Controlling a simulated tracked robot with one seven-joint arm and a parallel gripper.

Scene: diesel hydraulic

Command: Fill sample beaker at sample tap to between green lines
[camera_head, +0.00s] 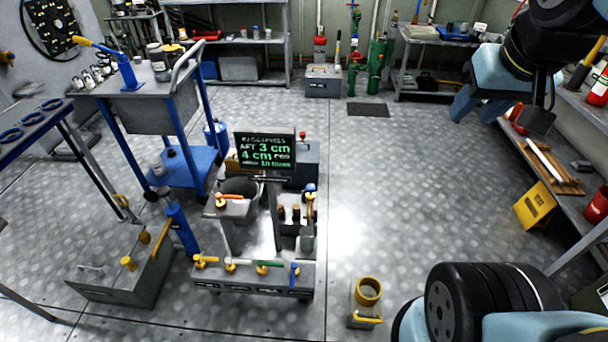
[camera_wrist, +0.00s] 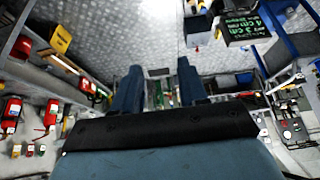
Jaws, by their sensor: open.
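My gripper (camera_head: 500,112) hangs at the upper right of the head view, well away from the central grey stand. Its two blue fingers are apart with nothing between them, as the wrist view (camera_wrist: 160,90) also shows. A small grey-green cup-like item (camera_head: 307,238) is at the right side of the central stand, below a yellow handle (camera_head: 310,203). I cannot tell whether it is the sample beaker. I cannot make out green lines or a liquid level. Several coloured handles (camera_head: 231,265) line the stand's front, and which is the sample tap is unclear.
A dark display (camera_head: 265,151) with green text stands over the central stand. A blue-legged cart (camera_head: 165,110) is to its left. A grey box with a yellow ring (camera_head: 368,291) sits on the floor. A shelf (camera_head: 560,190) lines the right. The middle-right floor is clear.

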